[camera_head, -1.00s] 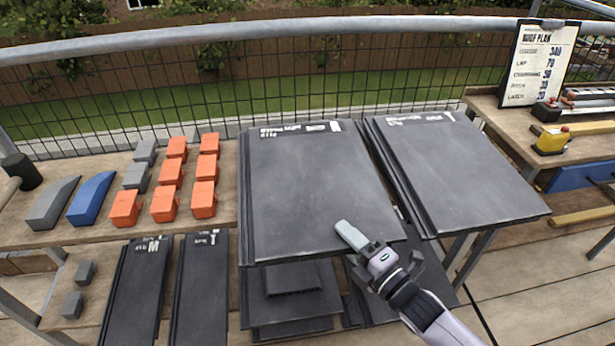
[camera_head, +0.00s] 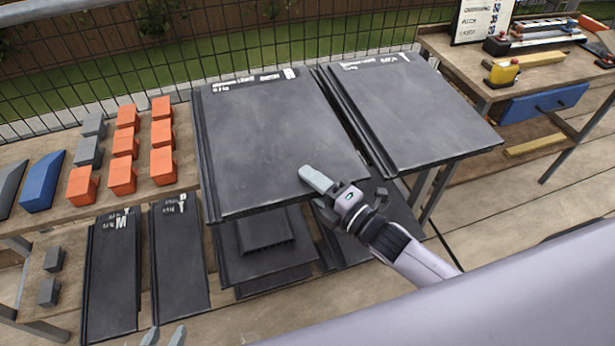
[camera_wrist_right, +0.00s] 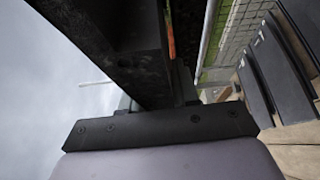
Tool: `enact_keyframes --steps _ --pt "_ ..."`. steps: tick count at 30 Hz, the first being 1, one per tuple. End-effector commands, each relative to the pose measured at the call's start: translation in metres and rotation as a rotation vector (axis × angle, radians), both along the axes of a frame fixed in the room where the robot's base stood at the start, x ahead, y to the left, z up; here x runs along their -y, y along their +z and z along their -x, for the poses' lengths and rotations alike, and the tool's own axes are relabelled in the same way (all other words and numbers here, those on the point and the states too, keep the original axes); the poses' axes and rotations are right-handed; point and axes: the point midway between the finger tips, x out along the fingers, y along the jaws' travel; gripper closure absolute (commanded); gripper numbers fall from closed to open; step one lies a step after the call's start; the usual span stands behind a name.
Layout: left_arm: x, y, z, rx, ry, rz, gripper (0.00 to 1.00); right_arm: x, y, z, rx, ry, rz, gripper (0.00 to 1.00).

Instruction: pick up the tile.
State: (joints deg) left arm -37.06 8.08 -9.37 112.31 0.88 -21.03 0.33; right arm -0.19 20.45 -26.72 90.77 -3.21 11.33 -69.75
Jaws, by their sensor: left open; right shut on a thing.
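A large dark grey tile (camera_head: 265,140) lies on top of a stack at the middle of the bench, with white lettering along its far edge. My right gripper (camera_head: 318,180) is shut on this tile at its near edge, close to the right corner. One finger lies over its top; the other is hidden beneath. In the right wrist view a dark slab (camera_wrist_right: 125,55) runs up from the gripper. I cannot tell whether the tile is clear of the stack. My left gripper (camera_head: 164,337) shows only two fingertips, apart and empty, at the bottom edge.
A second tile stack (camera_head: 415,110) stands close on the right. Narrow dark tiles (camera_head: 112,270) lie on a lower shelf at left, orange blocks (camera_head: 122,175) above them. More dark tiles (camera_head: 262,260) lie below the main stack. A side bench (camera_head: 470,75) stands at right.

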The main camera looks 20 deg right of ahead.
Motion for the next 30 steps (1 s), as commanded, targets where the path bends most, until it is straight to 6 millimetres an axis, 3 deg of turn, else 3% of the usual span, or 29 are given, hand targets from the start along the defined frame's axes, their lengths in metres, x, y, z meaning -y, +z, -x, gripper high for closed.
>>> enact_keyframes --steps 18,24,30 --pt "-0.003 0.024 0.001 0.003 0.002 -0.009 0.57 0.0 0.151 0.0 0.021 0.004 0.0 1.0" --pt "-0.003 0.028 0.001 0.002 0.003 -0.008 0.57 0.0 0.181 0.0 0.017 0.003 -0.002 1.0" --pt "-0.003 0.029 0.001 0.0 0.002 -0.007 0.57 0.0 0.193 0.0 0.016 0.003 -0.001 1.0"
